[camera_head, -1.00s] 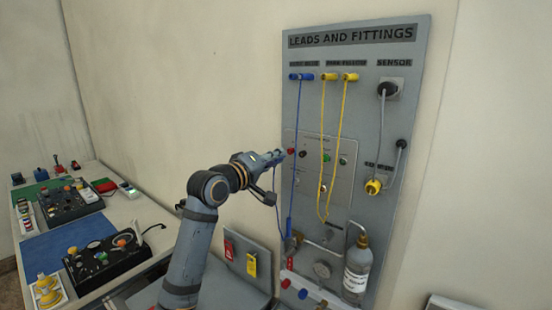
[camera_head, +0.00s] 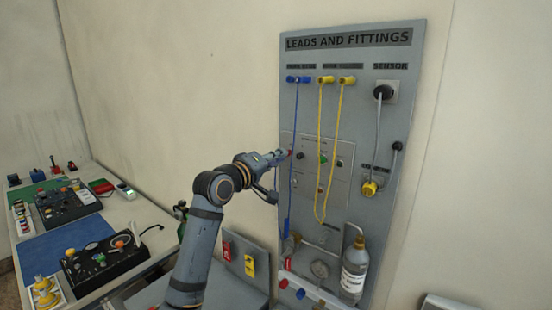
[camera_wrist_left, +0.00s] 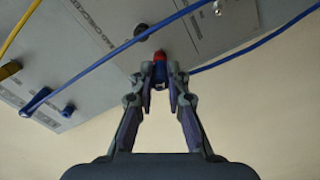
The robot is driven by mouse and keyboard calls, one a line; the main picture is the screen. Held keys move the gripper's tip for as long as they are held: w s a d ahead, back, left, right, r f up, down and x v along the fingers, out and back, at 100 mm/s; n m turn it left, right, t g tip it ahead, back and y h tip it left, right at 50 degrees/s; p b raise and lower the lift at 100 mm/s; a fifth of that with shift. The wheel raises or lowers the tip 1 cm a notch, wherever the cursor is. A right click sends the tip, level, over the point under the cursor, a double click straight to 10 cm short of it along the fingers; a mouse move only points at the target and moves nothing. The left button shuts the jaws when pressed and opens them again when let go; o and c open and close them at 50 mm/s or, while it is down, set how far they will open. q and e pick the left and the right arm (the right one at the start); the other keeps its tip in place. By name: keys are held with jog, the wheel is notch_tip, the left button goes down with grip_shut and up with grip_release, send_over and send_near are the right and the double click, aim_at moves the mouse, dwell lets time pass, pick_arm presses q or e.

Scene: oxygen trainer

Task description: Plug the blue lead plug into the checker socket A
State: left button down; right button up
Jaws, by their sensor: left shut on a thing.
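My left gripper (camera_head: 281,155) is at the left edge of the checker panel (camera_head: 311,187) on the upright board. In the left wrist view its fingertips (camera_wrist_left: 160,80) are shut on the blue lead plug (camera_wrist_left: 160,71). The plug's front end is at a red socket (camera_wrist_left: 159,55); the two look in line and touching or nearly so. How deep the plug sits cannot be told. A blue lead (camera_wrist_left: 245,48) runs off to the right of the fingers. The letter by the red socket is not readable. My right gripper is not in view.
A black socket (camera_wrist_left: 141,33) is close beside the red one. A blue lead (camera_head: 294,120) hangs in front of the checker, and yellow leads (camera_head: 336,120) hang to the right. A bottle (camera_head: 355,270) stands below. A bench with instruments (camera_head: 100,262) is at left.

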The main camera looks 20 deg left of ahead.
pick_arm(q)
jog(key=shift+w+d+r, duration=0.1)
jog(key=shift+r, duration=0.05)
jog(key=shift+w, duration=0.25)
jog(key=c, duration=1.3)
grip_release()
jog(key=shift+d, duration=0.15)
jog(key=shift+o, duration=0.2)
jog(key=v, duration=1.2)
